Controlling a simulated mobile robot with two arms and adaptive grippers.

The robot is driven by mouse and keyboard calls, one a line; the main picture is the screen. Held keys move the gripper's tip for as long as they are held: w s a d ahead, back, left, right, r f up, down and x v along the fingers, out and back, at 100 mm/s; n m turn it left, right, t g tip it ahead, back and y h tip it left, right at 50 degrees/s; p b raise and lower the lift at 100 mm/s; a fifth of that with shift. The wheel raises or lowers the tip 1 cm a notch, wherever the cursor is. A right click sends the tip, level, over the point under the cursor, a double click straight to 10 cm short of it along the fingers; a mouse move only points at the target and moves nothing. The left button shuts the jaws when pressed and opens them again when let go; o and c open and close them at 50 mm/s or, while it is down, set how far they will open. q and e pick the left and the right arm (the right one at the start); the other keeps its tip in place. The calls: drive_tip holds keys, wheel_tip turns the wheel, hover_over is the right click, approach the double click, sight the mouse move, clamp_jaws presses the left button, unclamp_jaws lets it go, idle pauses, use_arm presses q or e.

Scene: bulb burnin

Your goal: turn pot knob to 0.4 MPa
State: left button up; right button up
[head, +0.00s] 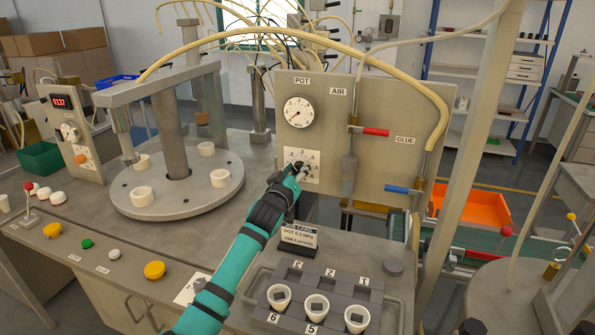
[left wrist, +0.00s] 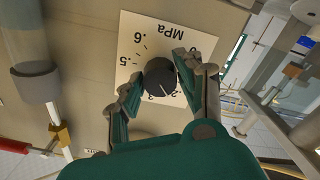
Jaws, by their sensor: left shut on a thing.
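The pot knob (left wrist: 159,77) is a dark round knob on a white MPa scale plate (left wrist: 128,55). My left gripper (left wrist: 153,82) is shut on it, one finger on each side. The knob's white mark points to the lower right in the left wrist view, near the .2 label. The .5 and .6 labels show clearly; the labels around .3 and .4 are partly hidden by the knob and fingers. In the head view my left gripper (head: 293,172) reaches the scale plate (head: 310,158) under the round POT gauge (head: 299,112). My right gripper is not in view.
Right of the plate are a red-handled AIR valve (head: 375,132) and a blue-handled GLUE valve (head: 398,189). A job card (head: 299,237) stands below, near a grey rack (head: 250,300) with white cups. A round turntable (head: 190,205) is to the left.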

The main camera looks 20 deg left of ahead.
use_arm(q)
drive_tip(key=m+p, duration=0.1)
drive_tip(key=m, duration=0.2)
drive_tip(key=shift+m, duration=0.4)
drive_tip(key=m+p, duration=0.1)
drive_tip(key=m, duration=0.3)
drive_tip(key=shift+m, duration=0.3)
drive_tip(key=m+p, duration=0.1)
drive_tip(key=m, duration=0.3)
drive_tip(key=shift+m, duration=2.4)
drive_tip(key=o, duration=1.1)
drive_tip(key=shift+o, duration=0.2)
